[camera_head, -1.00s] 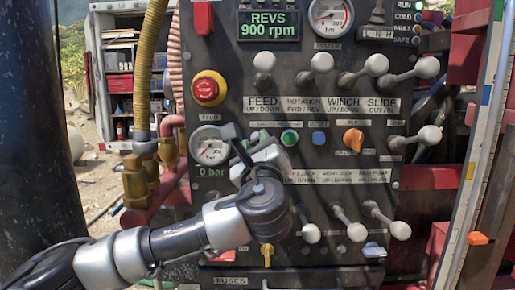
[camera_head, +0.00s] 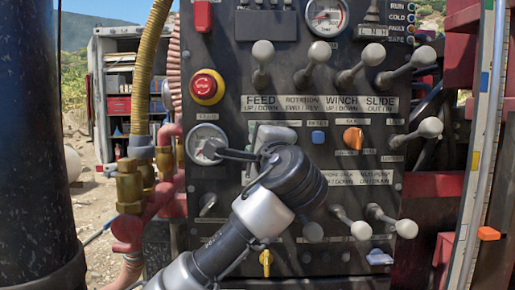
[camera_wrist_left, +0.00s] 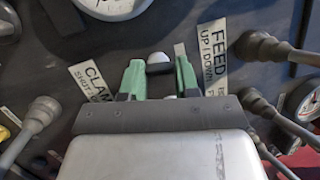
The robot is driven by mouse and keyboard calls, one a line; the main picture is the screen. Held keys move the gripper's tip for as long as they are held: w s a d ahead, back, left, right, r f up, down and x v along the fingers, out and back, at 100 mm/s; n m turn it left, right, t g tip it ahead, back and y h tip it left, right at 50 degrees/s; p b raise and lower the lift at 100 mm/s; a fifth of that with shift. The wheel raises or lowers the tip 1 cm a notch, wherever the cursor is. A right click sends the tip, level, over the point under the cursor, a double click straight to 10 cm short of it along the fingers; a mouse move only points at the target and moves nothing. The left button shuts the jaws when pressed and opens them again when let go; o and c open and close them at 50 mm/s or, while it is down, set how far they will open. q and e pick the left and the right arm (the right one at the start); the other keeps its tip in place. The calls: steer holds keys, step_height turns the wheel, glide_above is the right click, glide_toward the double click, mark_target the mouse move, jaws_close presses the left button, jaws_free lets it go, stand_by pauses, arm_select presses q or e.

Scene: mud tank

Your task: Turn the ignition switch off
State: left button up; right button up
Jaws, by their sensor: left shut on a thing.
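The grey panel (camera_head: 290,215) stands in front of me. My left gripper (camera_wrist_left: 160,82) has its green fingers shut on a small dark knob with a pale edge, the ignition switch (camera_wrist_left: 160,67), on the panel between the CLAMP and FEED labels. In the head view my left arm comes up from below, and its wrist hides the switch and most of the gripper (camera_head: 272,138). How far the switch is turned is hard to tell. The REVS display (camera_head: 266,24) at the panel's top is dark, with no green reading. My right gripper is not in view.
Levers with pale round knobs (camera_head: 320,52) stick out above and to the right. A red emergency stop (camera_head: 207,86) and a round gauge (camera_head: 207,145) are at the left. An orange knob (camera_head: 353,138) sits to the right. Brass fittings and a yellow hose (camera_head: 150,70) border the panel.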

arm_select(q)
steer(key=shift+n+g+y, duration=0.3)
steer(key=shift+n+g, duration=0.1)
steer(key=shift+n, duration=0.7)
steer(key=o, duration=0.9)
steer(key=shift+o, duration=0.2)
steer(key=shift+s, duration=0.1)
steer(key=b+v, duration=0.3)
steer(key=v, duration=0.7)
steer(key=shift+s, duration=0.3)
steer(key=shift+d, duration=0.1)
